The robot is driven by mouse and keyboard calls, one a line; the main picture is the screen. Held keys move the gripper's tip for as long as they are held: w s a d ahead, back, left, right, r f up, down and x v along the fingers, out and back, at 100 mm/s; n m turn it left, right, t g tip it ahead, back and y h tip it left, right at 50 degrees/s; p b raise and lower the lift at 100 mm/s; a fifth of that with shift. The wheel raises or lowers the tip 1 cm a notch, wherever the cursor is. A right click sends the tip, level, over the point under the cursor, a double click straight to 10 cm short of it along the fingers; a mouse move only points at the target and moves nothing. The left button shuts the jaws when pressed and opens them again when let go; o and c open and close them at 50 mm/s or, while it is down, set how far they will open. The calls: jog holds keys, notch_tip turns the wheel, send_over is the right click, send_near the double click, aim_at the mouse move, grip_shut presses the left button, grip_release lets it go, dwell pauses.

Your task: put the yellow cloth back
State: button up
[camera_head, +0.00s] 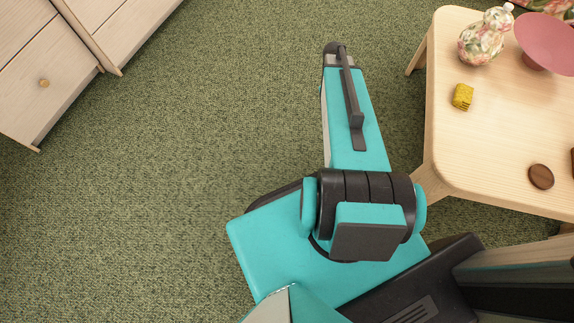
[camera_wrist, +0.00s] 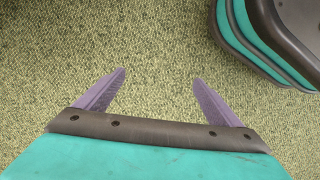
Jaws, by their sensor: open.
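A small folded yellow cloth (camera_head: 462,97) lies on the light wooden table (camera_head: 475,150) at the right of the head view, near the table's left edge. My gripper shows in the wrist view (camera_wrist: 160,90) with its two purple fingers apart and nothing between them, above bare carpet. In the head view my arm stands to the left of the table, apart from the cloth, and the fingers cannot be made out there. The cloth is not in the wrist view.
The table also bears a floral vase (camera_head: 484,40), a pink bowl (camera_head: 548,42) and a round brown disc (camera_head: 541,177). A pale wooden cabinet (camera_head: 45,75) with a round knob stands at the upper left.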

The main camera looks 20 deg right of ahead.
jog(key=s+a+f+m, duration=0.1)
jog(key=s+a+f, duration=0.3)
jog(key=a, duration=0.5)
jog(key=s+a+f+m+g, duration=0.1)
jog(key=s+a+f, duration=0.3)
jog(key=a, duration=0.5)
jog(key=s+a+f+m+g, duration=0.1)
jog(key=s+a+f, duration=0.3)
jog(key=a, duration=0.5)
jog(key=s+m, duration=0.1)
jog(key=s, duration=0.1)
jog(key=shift+s+a+y, duration=0.3)
jog(key=shift+a+y, duration=0.05)
jog(key=shift+y, duration=0.05)
jog(key=shift+r, duration=0.1)
